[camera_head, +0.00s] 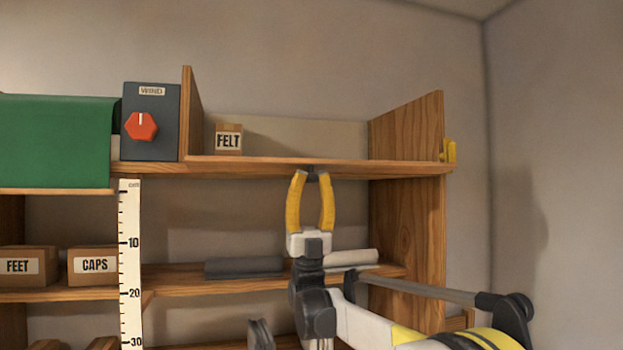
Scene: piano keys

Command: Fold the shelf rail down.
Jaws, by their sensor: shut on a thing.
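The shelf rail (260,160) shows as a thin wooden strip along the front edge of the upper shelf, seen nearly edge-on and lying low. I cannot make out its hinge or its exact tilt. My gripper (311,176) points up from below, with its two yellow fingers closed together at the tips around a small dark part just under the strip's front edge. The hold itself is small and partly hidden by the dark fingertips. A yellow catch (449,151) sits on the right end panel (408,125) at the strip's right end.
A small FELT box (228,140) stands on the upper shelf. A ruler (130,260) hangs below. Grey rolls (243,267) lie on the lower shelf behind my arm.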

